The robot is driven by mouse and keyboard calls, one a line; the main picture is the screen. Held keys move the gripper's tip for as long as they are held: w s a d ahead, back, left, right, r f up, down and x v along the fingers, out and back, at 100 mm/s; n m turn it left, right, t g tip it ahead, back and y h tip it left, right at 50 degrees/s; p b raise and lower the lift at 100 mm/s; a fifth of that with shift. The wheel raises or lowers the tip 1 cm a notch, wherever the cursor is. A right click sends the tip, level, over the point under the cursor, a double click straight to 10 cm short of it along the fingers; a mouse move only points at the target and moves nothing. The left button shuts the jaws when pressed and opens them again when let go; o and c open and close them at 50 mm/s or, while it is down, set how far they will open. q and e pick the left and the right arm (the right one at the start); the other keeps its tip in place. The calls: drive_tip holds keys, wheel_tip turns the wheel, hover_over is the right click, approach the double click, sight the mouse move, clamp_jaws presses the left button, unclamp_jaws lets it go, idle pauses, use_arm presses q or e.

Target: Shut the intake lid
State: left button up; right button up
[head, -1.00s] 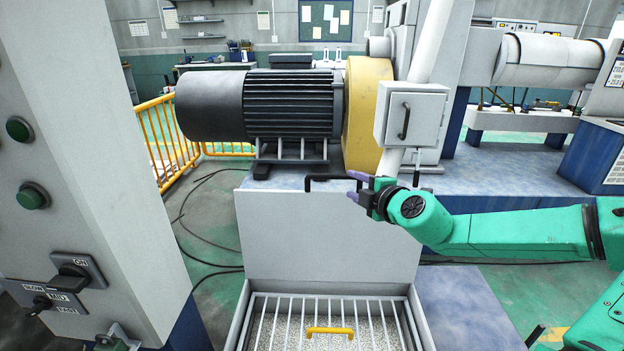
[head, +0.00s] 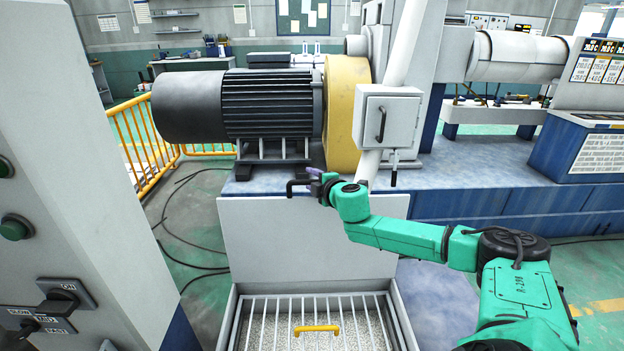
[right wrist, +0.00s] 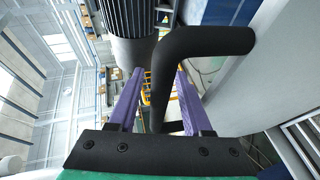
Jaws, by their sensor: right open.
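The intake lid (head: 310,240) is a plain grey panel standing upright, open, behind the intake's barred grate (head: 358,322). Its black handle (head: 296,184) is at the lid's top edge, and the bent bar also shows large in the right wrist view (right wrist: 205,42). My right gripper (head: 314,177) is at the handle's right part. In the right wrist view its purple fingers (right wrist: 158,78) are apart, with the handle bar running between them; I cannot tell whether they touch it. My left gripper is not in view.
A yellow handle (head: 316,330) lies on the grate. A motor (head: 270,105) and grey box (head: 388,122) stand behind the lid. A control cabinet (head: 75,180) fills the left side. Cables lie on the floor beyond it, near a yellow railing (head: 150,150).

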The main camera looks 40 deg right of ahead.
clamp_jaws()
idle(1.3)
